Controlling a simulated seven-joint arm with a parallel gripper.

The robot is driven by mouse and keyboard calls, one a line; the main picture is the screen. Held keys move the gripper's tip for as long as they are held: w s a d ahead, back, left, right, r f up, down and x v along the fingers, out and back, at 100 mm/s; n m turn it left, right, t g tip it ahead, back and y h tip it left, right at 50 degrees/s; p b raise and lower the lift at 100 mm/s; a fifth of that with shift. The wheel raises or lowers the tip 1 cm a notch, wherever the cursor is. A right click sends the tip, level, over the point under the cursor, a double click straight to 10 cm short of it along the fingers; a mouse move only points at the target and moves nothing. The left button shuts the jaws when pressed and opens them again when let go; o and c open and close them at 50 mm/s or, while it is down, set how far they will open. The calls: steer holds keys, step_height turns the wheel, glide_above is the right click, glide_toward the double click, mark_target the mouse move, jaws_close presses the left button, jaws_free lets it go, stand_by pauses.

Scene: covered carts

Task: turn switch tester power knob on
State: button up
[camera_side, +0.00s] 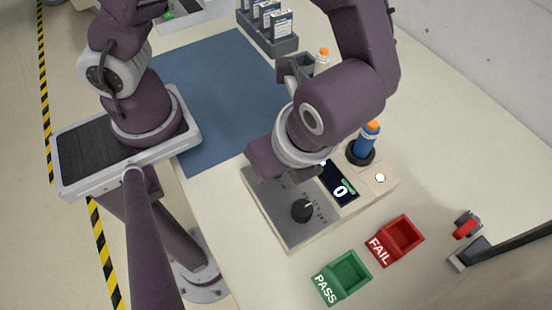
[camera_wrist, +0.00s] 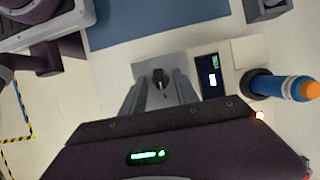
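The switch tester (camera_side: 285,228) has a grey panel with a black round knob (camera_side: 302,210). A light pointer line shows on the knob, with small marks beside it. The tester's dark display (camera_side: 340,188) reads 0. In the side view my gripper hand is above the far left part of the panel, and its fingertips are hidden. In the wrist view my gripper (camera_wrist: 160,80) is open, with its fingers apart. The knob (camera_wrist: 158,78) shows between the fingers, beyond their tips. Nothing is held, and I see no contact with the knob.
A blue bottle with an orange cap (camera_side: 368,138) stands in a black holder by the tester. A white button (camera_side: 380,178) is near it. A green PASS bin (camera_side: 343,277) and red FAIL bin (camera_side: 396,241) sit in front. A blue mat (camera_side: 225,85) lies behind.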

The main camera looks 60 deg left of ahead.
steer(key=v, duration=0.6)
steer(key=shift+r, duration=0.1)
steer(key=a+r+n+t+h, duration=0.2)
steer(key=a+r+n, duration=0.3)
steer(key=a+n, duration=0.4)
steer(key=a+r+n+t+h, duration=0.2)
steer(key=a+r+n+t, duration=0.1)
steer(key=a+r+n, duration=0.3)
steer(key=a+n, duration=0.2)
steer(key=n, duration=0.1)
steer(key=shift+s+a+t+h, duration=0.3)
steer(key=shift+s+a, duration=0.05)
steer(key=shift+s, duration=0.05)
steer(key=shift+r, duration=0.2)
